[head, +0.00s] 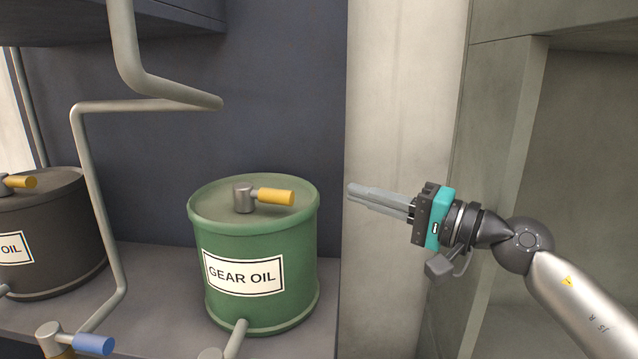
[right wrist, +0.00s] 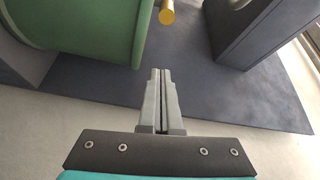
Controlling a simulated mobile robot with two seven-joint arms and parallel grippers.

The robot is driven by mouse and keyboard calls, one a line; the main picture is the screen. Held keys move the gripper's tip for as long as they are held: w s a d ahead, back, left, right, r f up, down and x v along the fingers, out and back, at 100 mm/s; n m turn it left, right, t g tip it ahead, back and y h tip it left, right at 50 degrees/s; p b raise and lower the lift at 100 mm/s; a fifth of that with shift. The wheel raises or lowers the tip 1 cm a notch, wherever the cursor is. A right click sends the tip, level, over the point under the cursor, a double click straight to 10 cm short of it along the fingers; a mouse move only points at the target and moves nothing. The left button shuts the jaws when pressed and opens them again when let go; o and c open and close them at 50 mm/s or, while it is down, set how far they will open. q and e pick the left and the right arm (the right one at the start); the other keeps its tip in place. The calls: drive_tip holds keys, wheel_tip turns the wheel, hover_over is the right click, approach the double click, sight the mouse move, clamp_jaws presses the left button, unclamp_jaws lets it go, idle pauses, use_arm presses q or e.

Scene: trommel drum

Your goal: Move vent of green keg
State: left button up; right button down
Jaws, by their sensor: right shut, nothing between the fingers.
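The green keg (head: 258,255) with a GEAR OIL label stands on a grey shelf in the middle of the head view. Its vent (head: 270,197) is on the lid, a grey post with a yellow handle pointing right. My right gripper (head: 352,191) is to the right of the keg at about the vent's height. It is shut and empty, apart from the handle, with its fingers pointing left. In the right wrist view the fingers (right wrist: 158,78) are together, the keg (right wrist: 85,45) is at upper left and the yellow handle end (right wrist: 166,16) shows above the fingertips. My left gripper is not in view.
A dark keg (head: 45,240) with its own yellow-handled vent (head: 20,182) stands at left. A grey pipe (head: 100,200) bends down between the kegs and juts above the green one. A blue-handled valve (head: 92,344) is at lower left. A pale post (head: 400,100) stands behind my gripper.

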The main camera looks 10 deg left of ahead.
sight(304, 212)
drive_tip(key=x, duration=0.3)
drive_tip(key=p+x, duration=0.1)
drive_tip(key=x, duration=0.2)
drive_tip(key=p+x, duration=0.1)
drive_tip(key=x, duration=0.2)
drive_tip(key=shift+s+a+r, duration=0.2)
drive_tip(key=shift+s+a, duration=0.1)
drive_tip(key=shift+a, duration=0.1)
drive_tip(key=shift+s+a+f+p, duration=0.1)
drive_tip(key=shift+s+f+p, duration=0.05)
drive_tip(key=shift+s+p, duration=0.4)
drive_tip(key=shift+s+a+f+p, duration=0.1)
drive_tip(key=shift+s+p, duration=0.3)
drive_tip(key=shift+s, duration=0.2)
drive_tip(key=shift+s+a+f+p, duration=0.25)
drive_tip(key=shift+s+p, duration=0.1)
drive_tip(key=shift+s, duration=0.25)
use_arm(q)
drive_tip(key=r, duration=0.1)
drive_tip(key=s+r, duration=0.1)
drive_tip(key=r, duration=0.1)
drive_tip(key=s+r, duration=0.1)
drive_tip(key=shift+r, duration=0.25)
use_arm(e)
drive_tip(key=shift+s+d, duration=0.1)
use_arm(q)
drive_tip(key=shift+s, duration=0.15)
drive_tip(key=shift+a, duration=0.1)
